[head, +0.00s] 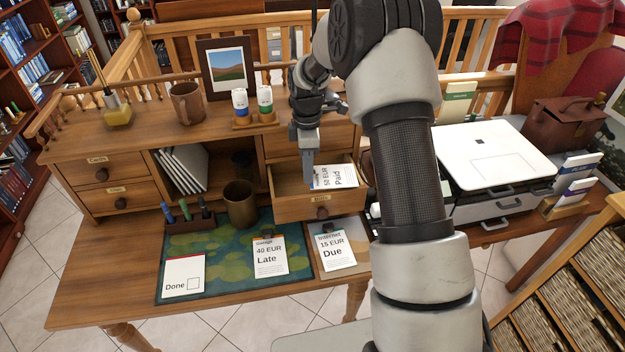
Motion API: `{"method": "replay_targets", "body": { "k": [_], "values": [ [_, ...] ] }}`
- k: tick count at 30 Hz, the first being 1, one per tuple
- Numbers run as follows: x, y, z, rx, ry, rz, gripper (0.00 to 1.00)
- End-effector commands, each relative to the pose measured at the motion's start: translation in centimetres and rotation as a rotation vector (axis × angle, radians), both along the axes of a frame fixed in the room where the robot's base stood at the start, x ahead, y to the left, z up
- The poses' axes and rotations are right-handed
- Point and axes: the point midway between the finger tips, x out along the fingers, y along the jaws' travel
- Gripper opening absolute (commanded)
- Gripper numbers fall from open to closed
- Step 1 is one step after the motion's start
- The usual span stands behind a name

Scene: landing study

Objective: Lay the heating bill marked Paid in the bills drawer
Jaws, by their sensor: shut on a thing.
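My gripper (309,180) points down over the open drawer labelled Bills (293,210). It is shut on the edge of a white bill marked "50 EUR Paid" (342,177). The bill is turned sideways, within the drawer's opening as seen from here. Its heading is too small and partly covered to read. I cannot tell whether the bill touches the drawer floor. A bill marked "Garage 40 EUR Late" (269,256) lies on the green desk mat (222,243). A bill marked "Internet 15 EUR Due" (334,249) lies to its right.
A card marked "Done" (184,276) with an empty box lies on the mat. A brown cup (240,205) and a pen holder (190,222) stand left of the drawer. A white printer (493,155) is at the right, beyond my arm.

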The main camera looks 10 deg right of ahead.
Motion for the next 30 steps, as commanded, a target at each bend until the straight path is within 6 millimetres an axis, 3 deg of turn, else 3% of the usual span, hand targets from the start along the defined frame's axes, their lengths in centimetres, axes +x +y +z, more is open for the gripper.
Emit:
{"method": "replay_targets", "body": {
  "k": [6, 12, 19, 30],
  "values": [
    [0.3, 2.2, -2.5, 0.002, 0.004, 0.302, 0.00],
    [0.2, 3.5, -3.8, 0.001, 0.001, 0.455, 0.00],
    [0.2, 3.7, -5.0, 0.001, 0.001, 0.479, 0.00],
    [0.2, 3.7, -8.6, 0.001, 0.001, 0.476, 0.00]
  ]
}}
